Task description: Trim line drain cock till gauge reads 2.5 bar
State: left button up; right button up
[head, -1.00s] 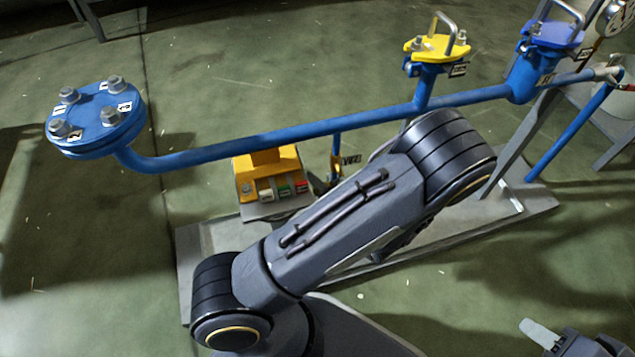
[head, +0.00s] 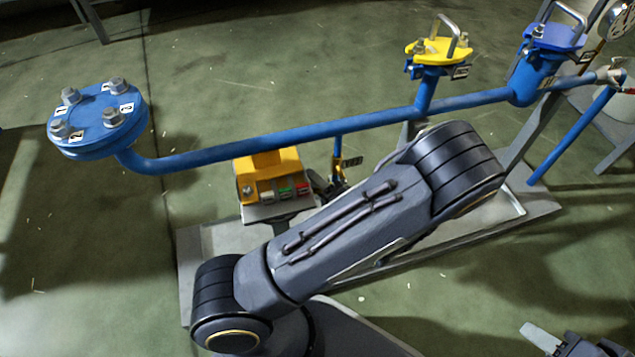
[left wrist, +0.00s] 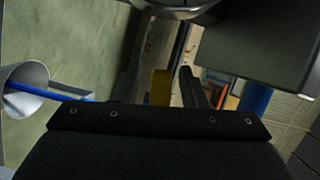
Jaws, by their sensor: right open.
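A pressure gauge (head: 617,20) is cut by the upper right edge of the head view; its reading is too small to tell. A thin blue branch (head: 338,147) hangs under the blue line, with a small yellow fitting (head: 338,166) and a tag low on it. It looks like the drain cock. My left gripper (head: 322,186) is beside this fitting, mostly hidden behind my arm. In the left wrist view its dark fingers (left wrist: 160,78) stand apart, with a yellow part (left wrist: 160,88) seen between them; contact cannot be told. My right gripper (head: 560,343) is open, cut at the lower right.
The blue pipe (head: 290,134) runs above my left arm from a bolted flange (head: 98,118) to a blue-capped fitting (head: 553,38). A yellow-capped fitting (head: 438,50) stands between. A yellow box (head: 270,172) with coloured buttons sits left of the branch. Green floor is clear in front.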

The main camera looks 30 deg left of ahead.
pick_arm(q)
jog(key=p+v, duration=0.1)
jog(key=v, duration=0.6)
jog(key=shift+d+p, duration=0.4)
jog(key=shift+s+d, duration=0.1)
jog(key=shift+s, duration=0.05)
